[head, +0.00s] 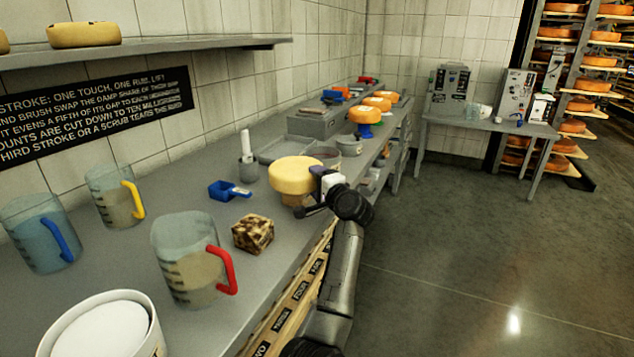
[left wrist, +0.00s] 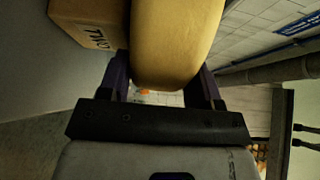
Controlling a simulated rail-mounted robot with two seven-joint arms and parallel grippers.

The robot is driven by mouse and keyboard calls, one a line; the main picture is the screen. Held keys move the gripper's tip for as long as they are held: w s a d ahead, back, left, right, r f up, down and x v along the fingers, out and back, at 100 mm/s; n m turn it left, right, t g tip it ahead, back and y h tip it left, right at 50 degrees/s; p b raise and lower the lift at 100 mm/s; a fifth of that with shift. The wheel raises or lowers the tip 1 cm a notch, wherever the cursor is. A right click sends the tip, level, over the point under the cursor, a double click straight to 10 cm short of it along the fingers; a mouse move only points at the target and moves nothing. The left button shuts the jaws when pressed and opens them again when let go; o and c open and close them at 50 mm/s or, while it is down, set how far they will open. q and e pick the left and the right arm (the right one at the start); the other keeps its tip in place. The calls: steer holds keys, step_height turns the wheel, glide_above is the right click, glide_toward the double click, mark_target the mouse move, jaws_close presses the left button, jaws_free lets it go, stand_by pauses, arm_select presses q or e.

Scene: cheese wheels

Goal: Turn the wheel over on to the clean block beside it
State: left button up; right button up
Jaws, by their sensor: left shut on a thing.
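A pale yellow cheese wheel (head: 293,174) lies nearly flat near the bench's front edge. My left gripper (head: 318,184) is shut on its near right rim. In the left wrist view the wheel (left wrist: 176,40) sits between the two fingers. The left wrist view shows a pale block with dark lettering (left wrist: 90,25) beside the wheel. A mottled brown and cream block (head: 253,233) stands apart, nearer on the bench. My right gripper is not in view.
Measuring jugs with red (head: 190,262), yellow (head: 116,197) and blue (head: 40,234) handles and a white tub (head: 104,325) crowd the near bench. Trays (head: 285,148) and orange wheels (head: 364,115) stand farther along. Open floor lies right.

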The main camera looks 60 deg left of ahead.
arm_select(q)
steer(key=shift+b, duration=0.4)
stand_by(0.3)
steer(key=o, duration=1.2)
steer(key=shift+o, duration=1.4)
steer(key=shift+a, duration=0.1)
steer(key=shift+o, duration=0.7)
steer(key=shift+f, duration=0.35)
steer(key=shift+d+r, duration=0.1)
steer(key=shift+d, duration=0.25)
steer(key=d+p, duration=0.3)
steer(key=d, duration=1)
steer(key=shift+s, duration=0.45)
steer(key=shift+d+r, duration=0.1)
steer(key=shift+r, duration=0.1)
